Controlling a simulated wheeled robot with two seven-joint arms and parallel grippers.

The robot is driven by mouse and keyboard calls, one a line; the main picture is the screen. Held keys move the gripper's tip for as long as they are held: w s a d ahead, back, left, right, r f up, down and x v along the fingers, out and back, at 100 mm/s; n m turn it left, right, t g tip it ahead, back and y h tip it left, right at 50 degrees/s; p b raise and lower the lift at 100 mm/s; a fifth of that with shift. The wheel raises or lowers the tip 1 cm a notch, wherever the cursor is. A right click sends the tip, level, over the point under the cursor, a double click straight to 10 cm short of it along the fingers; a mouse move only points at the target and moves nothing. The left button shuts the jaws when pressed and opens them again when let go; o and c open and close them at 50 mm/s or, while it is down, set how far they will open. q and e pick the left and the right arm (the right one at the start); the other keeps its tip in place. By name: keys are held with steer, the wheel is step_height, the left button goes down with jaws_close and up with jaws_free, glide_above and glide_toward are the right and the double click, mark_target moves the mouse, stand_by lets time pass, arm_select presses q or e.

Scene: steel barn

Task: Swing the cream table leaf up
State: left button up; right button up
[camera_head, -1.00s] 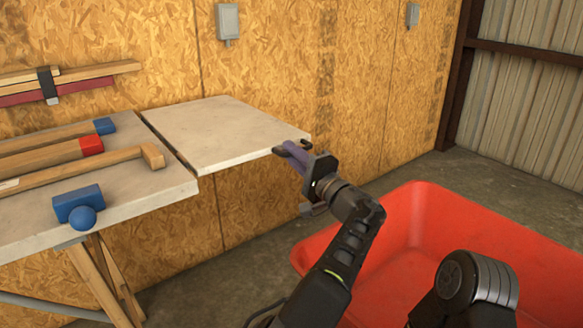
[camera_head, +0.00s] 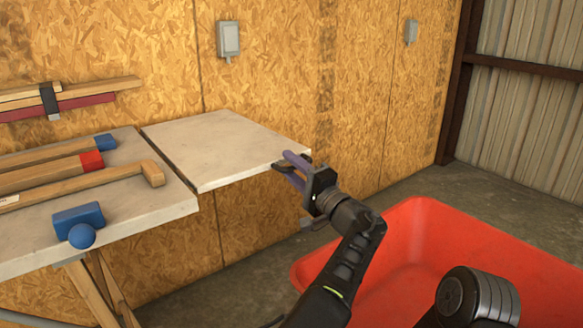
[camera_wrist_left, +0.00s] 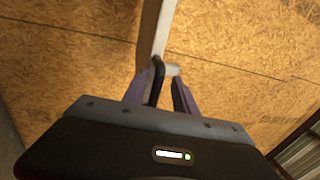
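The cream table leaf (camera_head: 222,148) is up, roughly level with the fixed worktop (camera_head: 140,218), with a thin dark gap between them. My left gripper (camera_head: 289,166) is at the leaf's near right corner, with its purple fingers apart. In the left wrist view the fingers (camera_wrist_left: 164,82) show a gap between them, and the leaf's pale edge (camera_wrist_left: 152,38) runs down to the fingertips. I cannot tell whether a finger touches the leaf. My right gripper is out of view.
A red tub (camera_head: 420,235) stands on the floor below and right of my left arm. An OSB wall (camera_head: 270,70) stands behind.

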arm_select(q)
steer(key=v, duration=0.7)
steer(key=shift+s+d, duration=0.2)
steer(key=shift+s, duration=0.1)
steer(key=shift+f, duration=0.1)
